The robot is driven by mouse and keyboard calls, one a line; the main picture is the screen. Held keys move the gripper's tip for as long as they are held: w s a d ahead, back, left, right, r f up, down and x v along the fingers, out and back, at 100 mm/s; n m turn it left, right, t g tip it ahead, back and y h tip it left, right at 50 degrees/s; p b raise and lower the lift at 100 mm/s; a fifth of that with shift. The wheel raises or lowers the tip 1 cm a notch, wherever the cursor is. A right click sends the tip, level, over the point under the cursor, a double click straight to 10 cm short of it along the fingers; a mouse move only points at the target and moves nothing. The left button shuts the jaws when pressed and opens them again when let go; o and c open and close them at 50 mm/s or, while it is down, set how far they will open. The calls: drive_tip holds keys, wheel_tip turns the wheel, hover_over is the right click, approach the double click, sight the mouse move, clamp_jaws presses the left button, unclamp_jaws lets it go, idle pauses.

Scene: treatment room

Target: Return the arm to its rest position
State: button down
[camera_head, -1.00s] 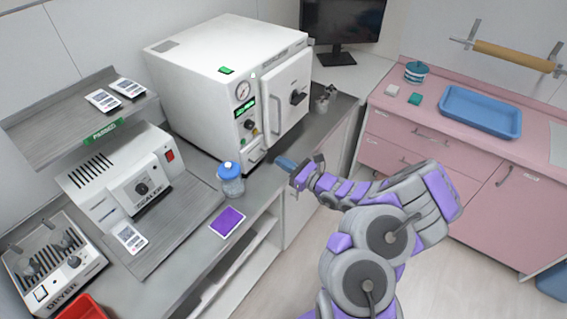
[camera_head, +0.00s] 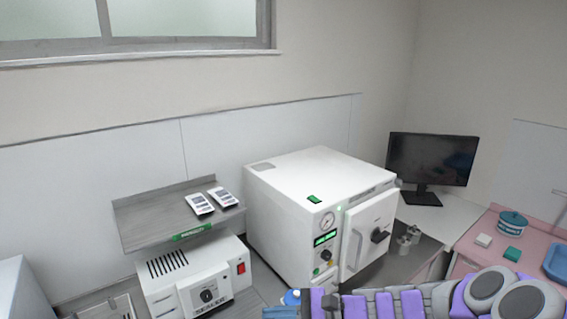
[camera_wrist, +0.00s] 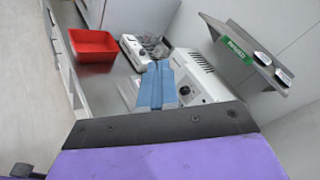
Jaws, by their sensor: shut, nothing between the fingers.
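My arm lies low across the bottom right of the head view, folded and level, its purple and grey links cut off by the lower edge. My gripper (camera_head: 283,312) points left at the bottom edge, in front of the autoclave. In the wrist view my gripper's blue fingers (camera_wrist: 157,86) are together with nothing between them. The fingers cover part of the sealer behind them.
The white autoclave (camera_head: 290,200) stands on the grey counter with its door shut. Left of it are the sealer (camera_head: 195,272) and a shelf (camera_head: 150,218) with two pouches. A monitor (camera_head: 431,160) stands right. A red tray (camera_wrist: 93,43) sits on the counter.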

drive_tip(key=s+f+n+g+h, duration=0.1)
drive_tip(key=s+n+g+h, duration=0.6)
drive_tip(key=s, duration=1.1)
drive_tip(key=s+d+n+t+h, duration=0.2)
drive_tip(key=s+d+h, duration=0.2)
drive_tip(key=d, duration=0.3)
drive_tip(key=s+d+f+n+t+h, duration=0.1)
drive_tip(key=s+d+n+h, duration=0.1)
drive_tip(key=s+d+h, duration=0.3)
drive_tip(key=s+d, duration=0.1)
drive_tip(key=d, duration=0.2)
drive_tip(key=shift+d+f+t+h+b, duration=0.2)
drive_tip(key=shift+t+h+b, duration=0.1)
drive_tip(key=shift+t, duration=0.1)
